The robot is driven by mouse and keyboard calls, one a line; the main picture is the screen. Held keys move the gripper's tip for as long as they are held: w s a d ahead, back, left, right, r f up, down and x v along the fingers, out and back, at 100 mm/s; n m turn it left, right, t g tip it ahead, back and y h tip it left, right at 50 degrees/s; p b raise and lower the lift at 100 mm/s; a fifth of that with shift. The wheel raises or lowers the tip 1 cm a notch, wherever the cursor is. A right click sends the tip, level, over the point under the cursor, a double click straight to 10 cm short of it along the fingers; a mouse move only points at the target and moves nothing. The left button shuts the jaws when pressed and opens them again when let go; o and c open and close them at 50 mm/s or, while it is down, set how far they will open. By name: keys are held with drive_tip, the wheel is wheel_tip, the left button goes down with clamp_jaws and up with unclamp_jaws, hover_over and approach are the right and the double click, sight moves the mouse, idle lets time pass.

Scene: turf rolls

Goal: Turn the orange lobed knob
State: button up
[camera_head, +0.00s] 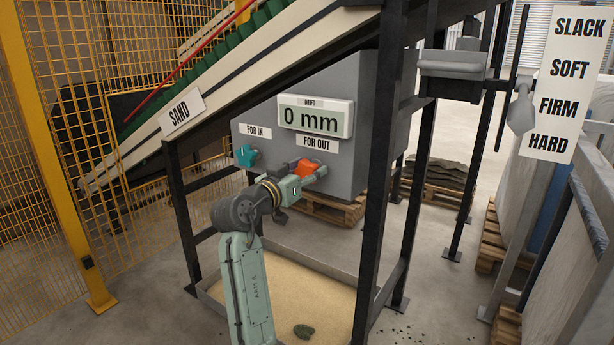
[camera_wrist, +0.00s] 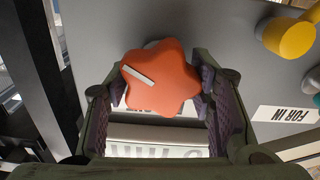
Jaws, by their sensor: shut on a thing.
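The orange lobed knob (camera_head: 305,168) sticks out from the front of the grey cabinet (camera_head: 350,90), below the FOR OUT label (camera_head: 317,143). In the wrist view the knob (camera_wrist: 168,82) lies between the two dark finger pads of my gripper (camera_wrist: 161,88), with a white index mark slanting across its face. My gripper (camera_head: 311,179) is shut on the knob from its sides. The fingers partly cover its edges. The display (camera_head: 315,118) above reads 0 mm under the word DRIFT.
A teal knob (camera_head: 246,156) sits left of the orange one, under the FOR IN label (camera_head: 256,131). A black post (camera_head: 383,160) stands right of my arm, and the sloping SAND conveyor (camera_head: 230,80) passes above.

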idle(0.4)
drive_tip(key=o, duration=1.2)
drive_tip(key=shift+s, duration=0.1)
drive_tip(key=v, duration=1.2)
